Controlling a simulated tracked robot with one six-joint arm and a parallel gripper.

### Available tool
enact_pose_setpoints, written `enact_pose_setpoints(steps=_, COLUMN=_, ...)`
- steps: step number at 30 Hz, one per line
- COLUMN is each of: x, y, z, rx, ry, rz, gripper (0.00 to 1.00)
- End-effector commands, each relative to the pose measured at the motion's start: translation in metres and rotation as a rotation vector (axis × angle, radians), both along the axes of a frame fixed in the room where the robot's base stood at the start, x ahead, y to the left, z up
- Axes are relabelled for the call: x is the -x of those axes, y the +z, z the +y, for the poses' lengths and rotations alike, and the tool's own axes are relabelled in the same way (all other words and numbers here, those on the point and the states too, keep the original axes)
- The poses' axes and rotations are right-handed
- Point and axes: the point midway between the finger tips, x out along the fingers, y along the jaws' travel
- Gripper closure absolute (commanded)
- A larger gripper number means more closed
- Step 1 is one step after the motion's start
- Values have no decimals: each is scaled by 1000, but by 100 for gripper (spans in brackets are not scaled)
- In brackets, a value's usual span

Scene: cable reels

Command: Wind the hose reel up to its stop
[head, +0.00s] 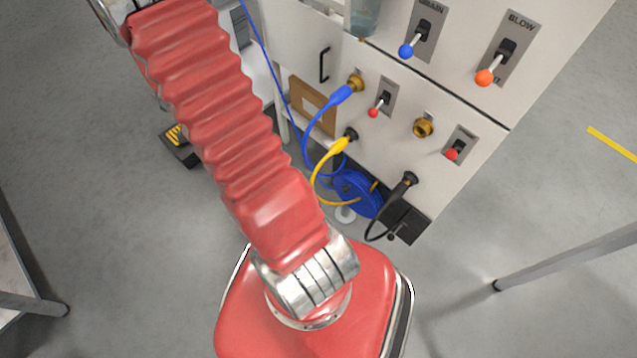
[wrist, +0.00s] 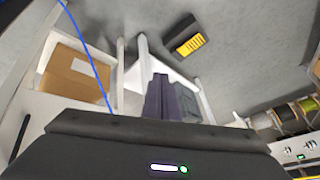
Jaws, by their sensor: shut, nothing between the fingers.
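The blue hose reel (head: 357,193) sits low at the base of the white cabinet, in the head view. A pale round piece (head: 344,214) shows at its lower edge; I cannot tell if it is the crank knob. A blue hose (head: 308,142) runs by the reel up to a brass fitting. The reel does not show in the wrist view, where a blue line (wrist: 85,52) crosses a cardboard box. My gripper (wrist: 162,80) is shut and empty, its dark fingers seen before pale shelving. It is out of the head view.
Yellow (head: 322,172) and black (head: 377,226) hoses loop close to the reel. Lever switches (head: 380,102) stick out from the cabinet front (head: 300,50). A black and yellow item (wrist: 188,40) lies on the floor. Grey floor is open right of the cabinet.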

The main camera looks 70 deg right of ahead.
Motion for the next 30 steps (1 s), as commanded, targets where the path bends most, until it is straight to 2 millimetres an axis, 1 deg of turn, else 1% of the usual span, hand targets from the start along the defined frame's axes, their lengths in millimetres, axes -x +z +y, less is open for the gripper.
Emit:
enact_pose_setpoints(steps=1, x=14, y=-19, z=-12, rx=0, ry=-50, rz=33, gripper=100)
enact_pose_setpoints(steps=3, x=33, y=-41, z=-27, rx=5, ry=-118, rz=75, gripper=100)
enact_pose_setpoints(steps=5, x=51, y=-59, z=-38, rx=8, ry=-176, rz=115, gripper=100)
enact_pose_setpoints(steps=6, x=64, y=-71, z=-45, rx=9, ry=-214, rz=143, gripper=100)
enact_pose_setpoints(steps=8, x=84, y=-89, z=-54, rx=11, ry=-269, rz=187, gripper=100)
enact_pose_setpoints(steps=9, x=99, y=-101, z=-58, rx=10, ry=-306, rz=217, gripper=100)
enact_pose_setpoints(steps=11, x=121, y=-118, z=-64, rx=11, ry=-361, rz=267, gripper=100)
enact_pose_setpoints(steps=12, x=136, y=-129, z=-67, rx=9, ry=-396, rz=300, gripper=100)
enact_pose_setpoints(steps=14, x=160, y=-146, z=-69, rx=7, ry=-449, rz=353, gripper=100)
enact_pose_setpoints(steps=15, x=177, y=-156, z=-69, rx=4, ry=-485, rz=389, gripper=100)
enact_pose_setpoints(steps=17, x=201, y=-171, z=-69, rx=0, ry=-534, rz=444, gripper=100)
enact_pose_setpoints(steps=18, x=218, y=-181, z=-67, rx=-5, ry=-567, rz=482, gripper=100)
enact_pose_setpoints(steps=21, x=255, y=-200, z=-61, rx=-19, ry=-640, rz=572, gripper=100)
enact_pose_setpoints(steps=22, x=265, y=-204, z=-58, rx=-22, ry=-659, rz=597, gripper=100)
enact_pose_setpoints(steps=24, x=282, y=-213, z=-53, rx=-29, ry=-692, rz=642, gripper=100)
enact_pose_setpoints(steps=27, x=298, y=-219, z=-48, rx=-37, ry=-721, rz=684, gripper=100)
enact_pose_setpoints(steps=30, x=303, y=-221, z=-46, rx=-40, ry=-732, rz=696, gripper=100)
